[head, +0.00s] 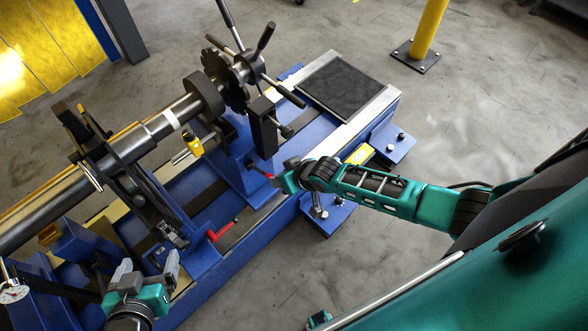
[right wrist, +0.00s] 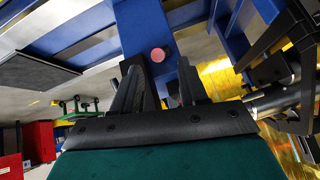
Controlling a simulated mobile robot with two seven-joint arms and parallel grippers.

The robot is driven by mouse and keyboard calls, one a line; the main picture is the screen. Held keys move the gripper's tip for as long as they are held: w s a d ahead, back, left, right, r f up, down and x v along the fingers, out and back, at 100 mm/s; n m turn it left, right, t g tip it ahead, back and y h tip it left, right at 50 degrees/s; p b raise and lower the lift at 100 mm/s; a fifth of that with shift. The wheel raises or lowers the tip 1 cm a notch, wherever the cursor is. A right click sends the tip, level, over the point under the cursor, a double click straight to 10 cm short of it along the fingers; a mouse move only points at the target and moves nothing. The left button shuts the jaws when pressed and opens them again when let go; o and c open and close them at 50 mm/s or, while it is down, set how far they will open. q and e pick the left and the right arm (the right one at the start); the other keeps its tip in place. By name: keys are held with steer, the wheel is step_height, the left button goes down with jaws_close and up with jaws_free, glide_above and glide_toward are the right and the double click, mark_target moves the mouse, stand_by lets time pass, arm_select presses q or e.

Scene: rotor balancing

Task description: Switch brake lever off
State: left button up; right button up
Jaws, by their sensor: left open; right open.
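A red round knob (right wrist: 157,55), which looks like the end of the brake lever, shows in the right wrist view just beyond and between my right fingertips. In the head view a small red tip (head: 266,175) shows on the blue pedestal beside my right gripper (head: 284,180). My right gripper is open, and its fingers also show in the right wrist view (right wrist: 162,88). I see no contact with the knob. The rest of the lever is hard to make out. My left gripper (head: 148,276) is open and empty at the lower left.
A long shaft (head: 125,148) lies across the blue machine bed (head: 262,222). A spoked handwheel (head: 250,65) stands above the pedestal. A red handle (head: 222,230) lies low on the bed. A black mat (head: 342,90) covers the far end. A yellow post (head: 428,30) stands behind.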

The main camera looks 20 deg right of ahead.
steer(key=v, duration=0.6)
steer(key=shift+s+r, duration=0.15)
steer(key=shift+r, duration=0.1)
steer(key=shift+d, duration=0.1)
steer(key=s+r+t+h, duration=0.1)
steer(key=s+r+t, duration=0.2)
steer(key=s+r, duration=0.3)
steer(key=s, duration=0.3)
steer(key=shift+r+t, duration=0.2)
steer(key=shift+t, duration=0.2)
